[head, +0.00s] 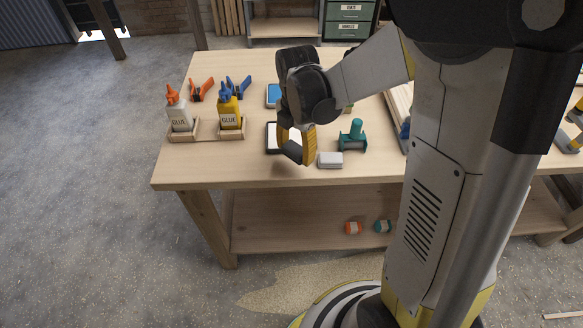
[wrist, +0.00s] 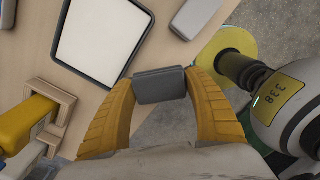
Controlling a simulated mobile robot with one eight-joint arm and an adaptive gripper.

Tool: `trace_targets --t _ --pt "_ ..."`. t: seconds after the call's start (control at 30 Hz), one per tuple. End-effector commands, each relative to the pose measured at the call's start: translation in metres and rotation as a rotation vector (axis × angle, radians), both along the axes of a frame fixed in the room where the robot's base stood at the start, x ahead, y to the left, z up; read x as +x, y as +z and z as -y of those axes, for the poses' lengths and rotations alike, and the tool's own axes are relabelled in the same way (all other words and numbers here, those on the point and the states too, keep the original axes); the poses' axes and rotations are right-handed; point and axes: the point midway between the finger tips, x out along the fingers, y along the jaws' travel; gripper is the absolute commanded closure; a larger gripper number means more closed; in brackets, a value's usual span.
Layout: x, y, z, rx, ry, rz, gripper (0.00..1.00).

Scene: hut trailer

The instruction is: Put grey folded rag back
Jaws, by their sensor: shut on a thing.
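My gripper (wrist: 160,95), with yellow fingers, is shut on the grey folded rag (wrist: 160,85). The rag is a small dark grey block held between the fingertips. In the head view my gripper (head: 298,150) hangs over the front part of the workbench, and the rag (head: 291,151) is partly hidden by the fingers. A dark-rimmed tray with a white inside (wrist: 63,68) lies beyond the rag in the wrist view. In the head view my gripper covers much of this tray (head: 270,150).
A light grey block (head: 330,160) and a teal tool (head: 353,136) stand right of my gripper. Two glue bottles (head: 180,115) (head: 229,112) stand in wooden holders at the left. A blue-topped item (head: 273,94) lies behind. The bench's front left (head: 215,170) is bare.

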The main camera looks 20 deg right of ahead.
Motion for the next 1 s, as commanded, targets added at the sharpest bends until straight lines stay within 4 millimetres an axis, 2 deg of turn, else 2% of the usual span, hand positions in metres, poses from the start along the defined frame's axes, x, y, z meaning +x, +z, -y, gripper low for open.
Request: trace_targets --t 0.1,0.23,0.47,0.83,0.87,0.9,1.0 --pt "-0.004 -0.008 -0.011 0.0 0.001 0.0 0.67" --pt "-0.004 -0.015 -0.013 0.0 -0.002 0.0 0.67" --pt "-0.004 -0.049 -0.013 0.0 -0.002 0.0 0.67" --pt "-0.004 -0.052 -0.013 0.0 -0.002 0.0 0.67" --pt "-0.004 -0.052 -0.013 0.0 -0.002 0.0 0.36" --pt "-0.004 -0.051 -0.013 0.0 -0.002 0.0 0.29" --pt "-0.004 -0.051 -0.013 0.0 -0.002 0.0 0.29"
